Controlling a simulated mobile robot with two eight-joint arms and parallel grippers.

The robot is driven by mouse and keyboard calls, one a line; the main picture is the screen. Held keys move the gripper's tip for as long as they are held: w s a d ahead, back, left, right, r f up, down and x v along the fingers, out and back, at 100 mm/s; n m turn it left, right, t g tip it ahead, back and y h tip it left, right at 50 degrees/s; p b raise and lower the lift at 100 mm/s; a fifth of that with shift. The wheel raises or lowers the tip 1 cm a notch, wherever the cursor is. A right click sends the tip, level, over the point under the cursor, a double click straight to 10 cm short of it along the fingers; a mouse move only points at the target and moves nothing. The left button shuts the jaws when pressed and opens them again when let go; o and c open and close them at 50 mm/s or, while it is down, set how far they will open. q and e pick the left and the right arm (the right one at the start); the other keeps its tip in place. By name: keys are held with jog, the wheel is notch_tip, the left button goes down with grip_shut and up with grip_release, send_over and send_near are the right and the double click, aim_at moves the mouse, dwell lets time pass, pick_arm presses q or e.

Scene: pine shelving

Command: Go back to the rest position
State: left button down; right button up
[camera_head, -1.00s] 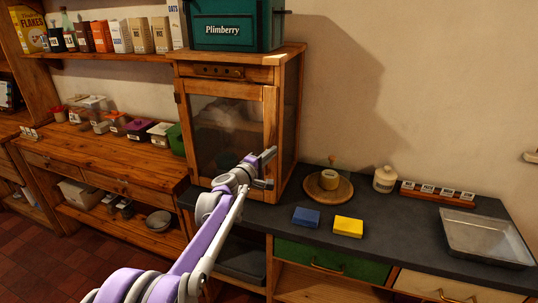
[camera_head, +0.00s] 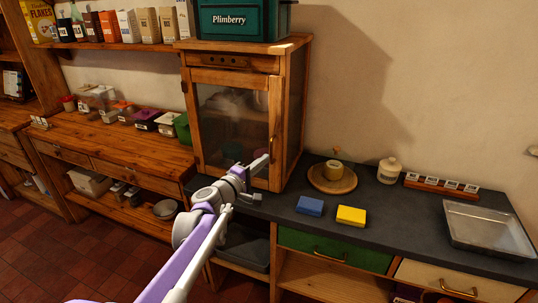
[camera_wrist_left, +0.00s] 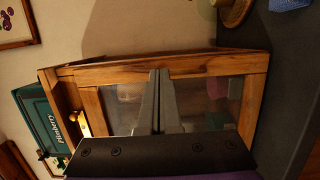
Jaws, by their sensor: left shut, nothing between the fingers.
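My left gripper (camera_head: 262,176) is in front of the lower right part of the wooden cabinet's glass door (camera_head: 230,120), at about the height of the dark counter. In the left wrist view its two grey fingers (camera_wrist_left: 160,100) lie together, with nothing between them. The cabinet (camera_wrist_left: 215,62) fills much of that view, tilted on its side, with the fingers in front of its glass. I cannot tell how large the gap to the door is. My right gripper is in neither view.
A green crate (camera_head: 242,20) stands on the cabinet. A wooden sideboard (camera_head: 130,140) is at left.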

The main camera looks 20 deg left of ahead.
pick_arm(q)
jog(key=s+d+f+m+g+h+p, duration=0.1)
jog(key=s+d+f+m+g, duration=0.5)
jog(key=s, duration=0.5)
jog(key=s+d+f+m+g+h, duration=0.1)
jog(key=s+d+f+m+g, duration=0.2)
jog(key=s+d, duration=0.65)
jog(key=s+a+f+m+g+y, duration=0.1)
jog(key=s+a+f+m+y, duration=0.2)
jog(key=s, duration=0.6)
jog(key=s+a+f+m+g+y, duration=0.2)
jog(key=s+f+m+y, duration=0.1)
jog(key=s+f, duration=0.4)
jog(key=shift+s+a+p, duration=0.4)
jog(key=shift+s, duration=0.65)
